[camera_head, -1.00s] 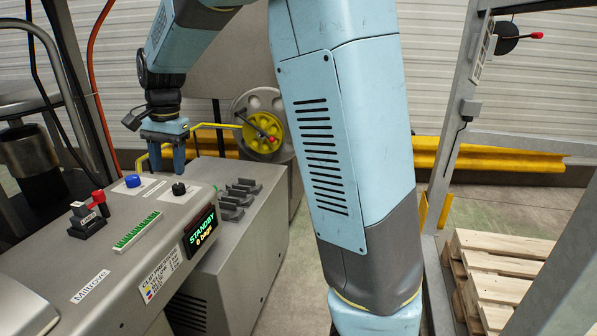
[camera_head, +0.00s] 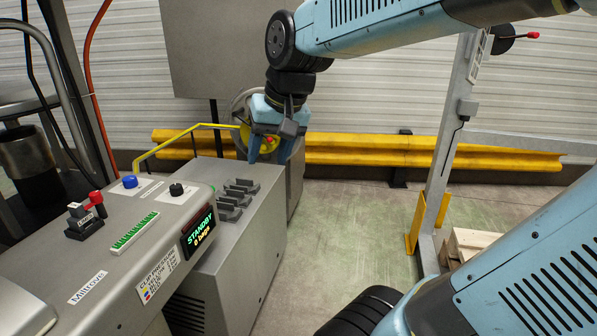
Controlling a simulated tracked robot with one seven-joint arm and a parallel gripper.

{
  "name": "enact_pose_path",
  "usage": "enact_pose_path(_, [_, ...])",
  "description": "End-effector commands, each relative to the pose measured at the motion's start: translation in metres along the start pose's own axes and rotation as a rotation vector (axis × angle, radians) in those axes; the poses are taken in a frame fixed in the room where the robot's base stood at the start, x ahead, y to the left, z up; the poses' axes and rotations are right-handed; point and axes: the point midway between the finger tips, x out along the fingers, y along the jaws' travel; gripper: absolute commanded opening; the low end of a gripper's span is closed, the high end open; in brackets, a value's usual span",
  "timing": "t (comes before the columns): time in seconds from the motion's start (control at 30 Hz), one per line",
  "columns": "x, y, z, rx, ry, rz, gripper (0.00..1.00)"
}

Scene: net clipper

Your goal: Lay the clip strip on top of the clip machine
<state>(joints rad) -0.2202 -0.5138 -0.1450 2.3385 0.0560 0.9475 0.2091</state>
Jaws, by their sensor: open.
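The clip strip, a narrow green toothed bar (camera_head: 135,230), lies on the sloped top of the grey clip machine (camera_head: 98,254), left of the lit STANDBY display (camera_head: 199,227). My gripper (camera_head: 268,152) points down, empty, behind and to the right of the strip, over or beyond the far end of the lower grey cabinet. Its two blue fingers are apart.
A blue button (camera_head: 130,181), a black knob (camera_head: 176,190) and a red-handled lever (camera_head: 95,204) stand on the machine top. Several dark clamps (camera_head: 236,198) sit on the lower cabinet. A yellow rail (camera_head: 375,150) runs along the wall. The floor at the centre right is clear.

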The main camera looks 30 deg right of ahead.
Motion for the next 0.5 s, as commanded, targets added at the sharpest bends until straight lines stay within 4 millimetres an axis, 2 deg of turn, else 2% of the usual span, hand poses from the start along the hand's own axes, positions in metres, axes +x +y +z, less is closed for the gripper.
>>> enact_pose_path(0.1, [-0.009, 0.015, 0.024, -0.058, 0.058, 0.032, 0.51])
enact_pose_path(0.23, [-0.013, 0.027, 0.047, -0.118, 0.103, 0.075, 0.51])
enact_pose_path(0.5, [-0.014, 0.035, 0.069, -0.185, 0.147, 0.131, 0.51])
